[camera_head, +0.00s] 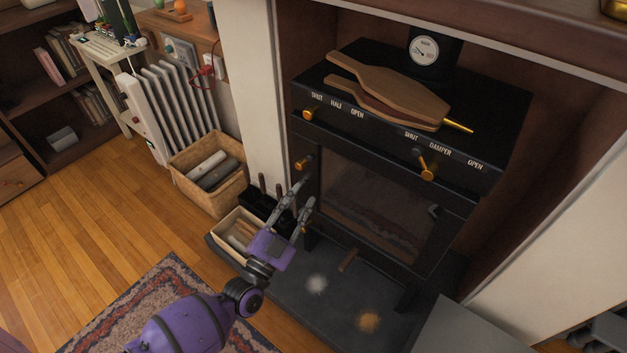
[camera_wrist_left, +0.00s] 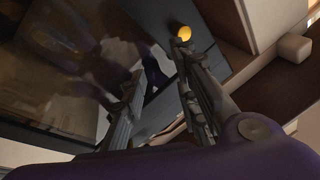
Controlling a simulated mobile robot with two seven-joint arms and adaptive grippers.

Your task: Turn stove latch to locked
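The black stove (camera_head: 375,180) stands in the fireplace recess with its glass door shut. A small brass-knobbed latch (camera_head: 303,162) sits at the upper left edge of the door; its exact angle is too small to tell. My left gripper (camera_head: 306,192) is open and empty, just below the latch and in front of the door's left edge. In the left wrist view, the brass knob (camera_wrist_left: 184,33) shows close beyond the right fingertip of the open left gripper (camera_wrist_left: 160,68), not between the fingers. My right gripper is not seen.
Brass-tipped shut/half/open (camera_head: 309,114) and damper (camera_head: 429,170) levers are on the stove front above the door. Wooden bellows (camera_head: 385,92) lie on top. A log basket (camera_head: 212,178) and kindling box (camera_head: 232,228) stand left. The hearth (camera_head: 330,325) lies below.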

